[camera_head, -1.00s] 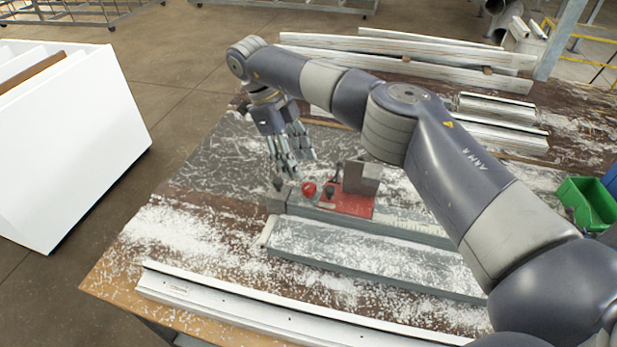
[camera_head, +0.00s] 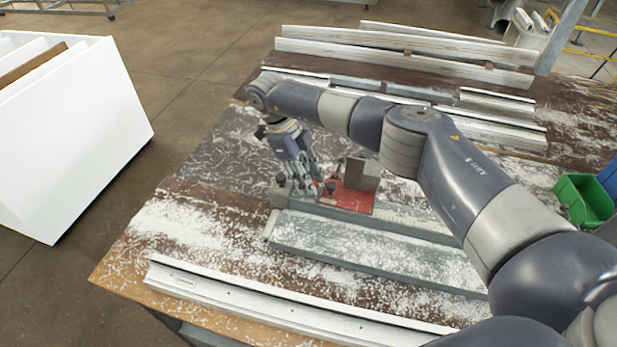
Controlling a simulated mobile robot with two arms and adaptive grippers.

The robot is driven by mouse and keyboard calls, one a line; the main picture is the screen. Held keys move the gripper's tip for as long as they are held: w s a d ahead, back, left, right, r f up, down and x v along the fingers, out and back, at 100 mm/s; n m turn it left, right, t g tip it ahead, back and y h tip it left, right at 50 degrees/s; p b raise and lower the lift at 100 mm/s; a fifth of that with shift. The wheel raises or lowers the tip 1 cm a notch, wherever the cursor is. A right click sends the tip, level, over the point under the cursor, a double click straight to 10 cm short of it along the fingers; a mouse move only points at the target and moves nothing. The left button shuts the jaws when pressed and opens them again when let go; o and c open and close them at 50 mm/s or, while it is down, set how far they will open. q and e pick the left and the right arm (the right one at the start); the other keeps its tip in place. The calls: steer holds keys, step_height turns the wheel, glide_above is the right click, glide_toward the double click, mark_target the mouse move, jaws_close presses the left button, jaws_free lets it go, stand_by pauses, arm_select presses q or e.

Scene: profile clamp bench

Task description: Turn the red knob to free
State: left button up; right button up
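The red knob (camera_head: 318,188) is on the clamp at the middle of the bench. Only a small part of its red shows, because the fingers cover most of it. My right gripper (camera_head: 304,186) points down at the knob, with its fingertips beside and in front of it. Whether the fingers touch the knob or are closed on it cannot be told. The knob sits left of a red plate (camera_head: 358,203) with a grey upright block (camera_head: 362,174). A small dark knob (camera_head: 330,188) is just right of the red one. My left gripper is out of view.
A long grey bar (camera_head: 360,255) lies in front of the clamp. A white profile (camera_head: 260,300) lies along the front edge. More white profiles (camera_head: 400,58) lie at the back. A green bin (camera_head: 583,202) is at the right. White shavings cover much of the bench.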

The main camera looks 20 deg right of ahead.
steer(key=shift+b, duration=0.3)
steer(key=shift+f+n+t+h+b, duration=0.1)
steer(key=shift+n+t+h+b, duration=0.2)
steer(key=shift+n+b, duration=0.55)
steer(key=shift+s+n+t+b, duration=0.15)
steer(key=shift+n+t+b, duration=0.65)
steer(key=shift+n, duration=1.15)
steer(key=shift+h, duration=0.3)
steer(key=o, duration=1.1)
steer(key=shift+c, duration=0.2)
